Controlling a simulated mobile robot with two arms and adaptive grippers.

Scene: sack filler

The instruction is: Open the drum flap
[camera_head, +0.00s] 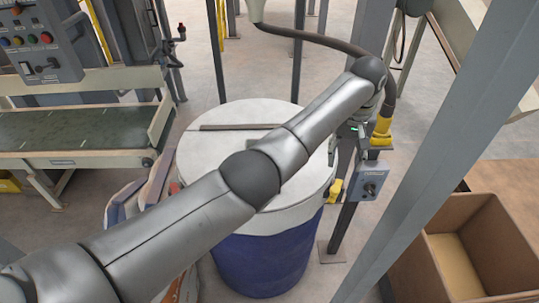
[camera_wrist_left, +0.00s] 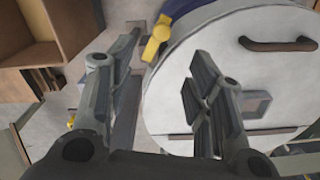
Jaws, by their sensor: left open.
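The blue drum (camera_head: 262,262) has a pale round lid (camera_head: 300,212) lying flat on top. A dark straight strip (camera_head: 235,127) crosses the lid's rear part. A yellow piece (camera_head: 334,190) sits at the drum's right rim, and a yellow piece (camera_wrist_left: 157,36) shows there in the left wrist view. My left gripper (camera_head: 333,150) is open and empty by the right rim, apart from the handle.
A grey post with a switch box (camera_head: 370,183) stands just right of the drum. An open cardboard box (camera_head: 470,250) is at the lower right. Sacks (camera_head: 140,195) lean left of the drum. A conveyor (camera_head: 75,130) and control panel (camera_head: 35,40) stand at the left.

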